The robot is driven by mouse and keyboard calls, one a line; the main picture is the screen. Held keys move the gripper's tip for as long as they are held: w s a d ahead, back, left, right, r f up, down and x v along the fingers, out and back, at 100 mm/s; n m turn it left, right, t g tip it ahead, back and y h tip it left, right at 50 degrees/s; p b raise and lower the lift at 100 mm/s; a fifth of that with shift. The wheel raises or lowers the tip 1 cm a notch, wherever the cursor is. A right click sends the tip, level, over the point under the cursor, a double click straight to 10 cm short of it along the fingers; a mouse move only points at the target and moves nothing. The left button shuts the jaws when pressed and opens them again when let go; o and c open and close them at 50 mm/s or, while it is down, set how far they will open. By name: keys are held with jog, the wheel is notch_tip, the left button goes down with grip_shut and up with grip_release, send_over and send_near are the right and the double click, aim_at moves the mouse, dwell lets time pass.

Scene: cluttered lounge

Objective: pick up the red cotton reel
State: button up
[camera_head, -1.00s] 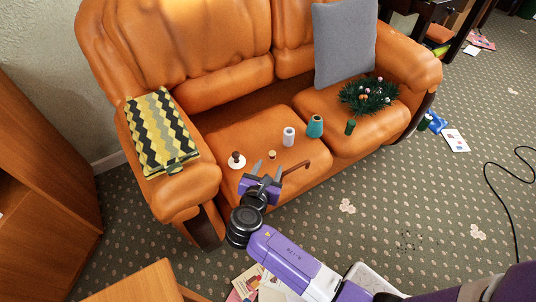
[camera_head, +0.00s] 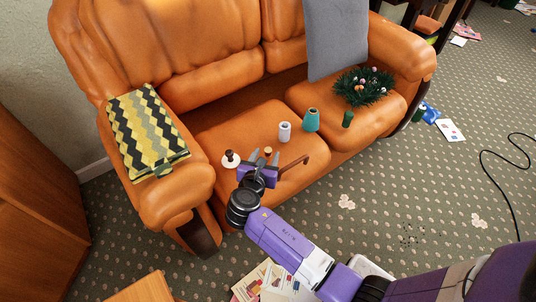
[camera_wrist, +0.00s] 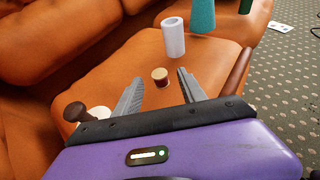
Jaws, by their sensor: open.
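The red cotton reel (camera_wrist: 160,79) stands upright on the orange sofa seat, a small spool with a tan top and a dark red band. In the head view the reel (camera_head: 267,151) is tiny and partly behind my fingertips. My gripper (camera_wrist: 160,92) is open and empty. In the wrist view the reel shows between the two grey fingers, near the level of their tips. In the head view my gripper (camera_head: 265,158) is over the seat's front part, close to the reel. I cannot tell whether the fingers are around it or short of it.
A white cylinder (camera_head: 285,132), a teal vase (camera_head: 311,120) and a dark green cylinder (camera_head: 347,119) stand to the right on the sofa (camera_head: 215,125). A white-based, dark-knobbed item (camera_head: 230,160) is left of the gripper. A brown hooked rod (camera_head: 296,165) is at the seat's front edge.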

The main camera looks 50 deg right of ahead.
jog(key=shift+x, duration=1.05)
grip_shut()
jog(key=shift+r, duration=0.1)
